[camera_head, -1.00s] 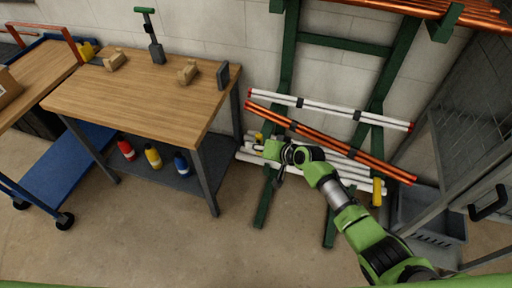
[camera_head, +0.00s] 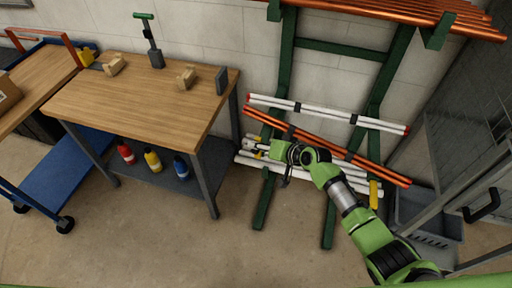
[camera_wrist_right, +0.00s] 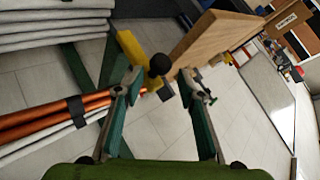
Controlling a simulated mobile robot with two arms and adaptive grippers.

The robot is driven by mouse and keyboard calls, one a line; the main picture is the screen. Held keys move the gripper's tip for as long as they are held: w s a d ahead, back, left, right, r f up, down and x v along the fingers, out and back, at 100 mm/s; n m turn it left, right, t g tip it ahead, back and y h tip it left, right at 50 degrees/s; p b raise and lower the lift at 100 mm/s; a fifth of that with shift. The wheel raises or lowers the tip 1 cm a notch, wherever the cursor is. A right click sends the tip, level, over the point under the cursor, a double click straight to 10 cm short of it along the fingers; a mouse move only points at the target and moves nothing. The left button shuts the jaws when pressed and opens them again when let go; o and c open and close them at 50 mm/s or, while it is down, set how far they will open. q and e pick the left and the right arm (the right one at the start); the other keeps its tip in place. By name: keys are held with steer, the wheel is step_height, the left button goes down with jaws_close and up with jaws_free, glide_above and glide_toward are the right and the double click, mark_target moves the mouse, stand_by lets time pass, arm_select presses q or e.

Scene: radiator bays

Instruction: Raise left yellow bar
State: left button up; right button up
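The left yellow bar (camera_wrist_right: 138,62) shows in the right wrist view as a short yellow piece with a black round knob (camera_wrist_right: 160,64). It lies ahead of my right gripper (camera_wrist_right: 160,78), in the gap between the two fingers. The fingers stand apart and no contact with the bar is visible. In the head view my right gripper (camera_head: 262,148) is at the left end of the low pipes on the green rack (camera_head: 287,75), and largely hides the bar there. A second yellow bar (camera_head: 374,194) hangs at the rack's right side. My left gripper is not in view.
Orange pipes (camera_head: 345,151) and white pipes (camera_head: 328,112) cross the rack close above my right arm. A wooden workbench (camera_head: 145,100) stands close left of the rack. A grey bin (camera_head: 430,220) stands at the right. The floor in front is clear.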

steer(key=s+d+r+p, duration=0.4)
steer(key=d+r+p, duration=0.3)
steer(key=d+r, duration=0.1)
steer(key=shift+d+r, duration=0.15)
steer(key=shift+r, duration=0.15)
stand_by(0.9)
stand_by(0.4)
steer(key=v, duration=1.2)
steer(key=shift+w, duration=0.1)
